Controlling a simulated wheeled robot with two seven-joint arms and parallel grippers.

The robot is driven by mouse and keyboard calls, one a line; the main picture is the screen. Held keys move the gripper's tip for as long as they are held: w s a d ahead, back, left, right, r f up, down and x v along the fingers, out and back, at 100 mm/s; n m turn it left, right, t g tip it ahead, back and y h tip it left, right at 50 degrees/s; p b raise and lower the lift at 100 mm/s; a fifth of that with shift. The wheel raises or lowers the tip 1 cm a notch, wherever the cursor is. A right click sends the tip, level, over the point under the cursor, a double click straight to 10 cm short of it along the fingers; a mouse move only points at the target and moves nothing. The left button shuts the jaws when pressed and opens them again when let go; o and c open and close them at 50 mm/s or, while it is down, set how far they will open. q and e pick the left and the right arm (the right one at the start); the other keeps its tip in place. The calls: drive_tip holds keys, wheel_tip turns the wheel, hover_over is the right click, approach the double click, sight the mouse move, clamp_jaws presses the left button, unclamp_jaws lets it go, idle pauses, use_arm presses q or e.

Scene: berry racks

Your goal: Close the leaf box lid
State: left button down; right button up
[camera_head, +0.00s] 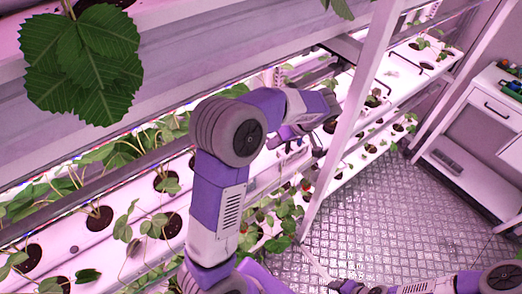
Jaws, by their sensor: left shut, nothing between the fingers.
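My left arm rises from the bottom centre and bends at a large grey joint. Its gripper (276,139) is shut and empty, in front of the lower rack shelf near the rack's middle. Leaves and white shelf surface lie close behind it; whether it touches them I cannot tell. I cannot make out a leaf box or its lid in this view. Part of my right arm shows along the bottom right edge; its gripper is not in view.
A white rack upright (352,115) stands just right of my left gripper. Planted shelves (95,240) fill the left, and a large leaf (80,65) hangs at upper left. A white cabinet (478,125) stands at right. The metal floor (385,215) between is clear.

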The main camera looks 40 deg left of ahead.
sight(261, 160)
use_arm(q)
drive_tip(key=shift+s+a+f, duration=0.3)
drive_tip(key=shift+s+a, duration=0.05)
drive_tip(key=shift+s, duration=0.3)
drive_tip(key=shift+s+a+f, duration=0.3)
drive_tip(key=shift+s+a, duration=0.1)
drive_tip(key=shift+s, duration=0.2)
drive_tip(key=shift+s+a+f, duration=0.3)
drive_tip(key=shift+s+a, duration=0.05)
drive_tip(key=shift+s, duration=0.3)
use_arm(e)
drive_tip(key=shift+r, duration=0.2)
